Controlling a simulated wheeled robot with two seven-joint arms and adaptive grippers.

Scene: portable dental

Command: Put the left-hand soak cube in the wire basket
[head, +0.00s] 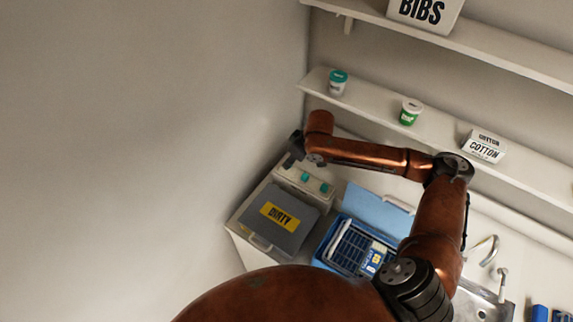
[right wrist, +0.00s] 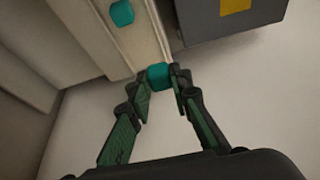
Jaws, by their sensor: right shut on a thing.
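My right gripper (head: 292,152) is at the far left end of my arm, above the left end of a pale ledge. In the right wrist view its fingers (right wrist: 164,78) are shut on a teal soak cube (right wrist: 158,77). In the head view that cube is hidden by the gripper. Two other teal cubes, one on the left (head: 304,177) and one on the right (head: 324,187), sit on the ledge; one cube (right wrist: 122,13) also shows in the wrist view. The wire basket (head: 336,240) is in a blue tub with its lid raised. My left gripper is not in view.
A grey box marked DIRTY (head: 250,226) stands between the ledge (head: 290,172) and the front. A sink with a tap (head: 490,251) is at the right. Shelves with tubs and a COTTON box (head: 484,150) run along the back wall.

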